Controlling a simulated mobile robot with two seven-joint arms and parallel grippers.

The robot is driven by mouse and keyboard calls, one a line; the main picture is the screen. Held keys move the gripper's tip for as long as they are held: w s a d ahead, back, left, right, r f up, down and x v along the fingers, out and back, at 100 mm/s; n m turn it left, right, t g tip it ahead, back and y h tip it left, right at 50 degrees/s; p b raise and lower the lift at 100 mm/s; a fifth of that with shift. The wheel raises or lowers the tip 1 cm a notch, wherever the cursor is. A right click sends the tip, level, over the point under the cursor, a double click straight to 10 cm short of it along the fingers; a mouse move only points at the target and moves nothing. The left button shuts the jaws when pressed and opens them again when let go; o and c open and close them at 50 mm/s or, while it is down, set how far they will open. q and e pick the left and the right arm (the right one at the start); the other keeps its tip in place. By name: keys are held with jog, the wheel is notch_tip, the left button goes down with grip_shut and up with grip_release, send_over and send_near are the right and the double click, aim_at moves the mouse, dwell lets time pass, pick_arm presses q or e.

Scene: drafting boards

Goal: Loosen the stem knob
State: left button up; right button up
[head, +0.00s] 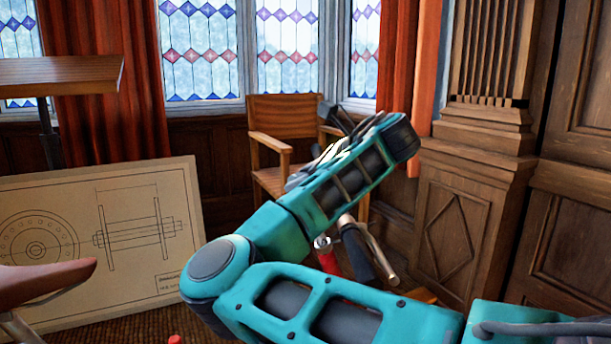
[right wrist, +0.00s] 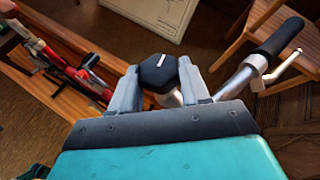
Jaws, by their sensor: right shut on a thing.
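The stem knob (right wrist: 158,73) is a dark, faceted knob with a white line on its top, in the right wrist view. It sits at the end of the silver stem of a bicycle. My right gripper (right wrist: 160,84) is shut on it, with one grey finger on each side. In the head view my teal right arm bends across the middle, and the knob and fingertips are hidden or cannot be made out. My left gripper is in neither view.
A handlebar with a black grip (right wrist: 278,37) and a lever stands close right of my right gripper. Red bicycle parts (right wrist: 92,73) lie to its left. A brown saddle (head: 45,275), a drawing board (head: 130,262) and a wooden chair (head: 285,112) stand around.

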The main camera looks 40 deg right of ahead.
jog(key=o, duration=1)
jog(key=shift+c, duration=0.2)
jog(key=shift+o, duration=0.5)
jog(key=shift+r, duration=0.15)
jog(key=p+v, duration=0.1)
jog(key=v, duration=1.1)
jog(key=shift+s+p, duration=0.3)
jog(key=shift+s, duration=0.15)
jog(key=shift+d, duration=0.1)
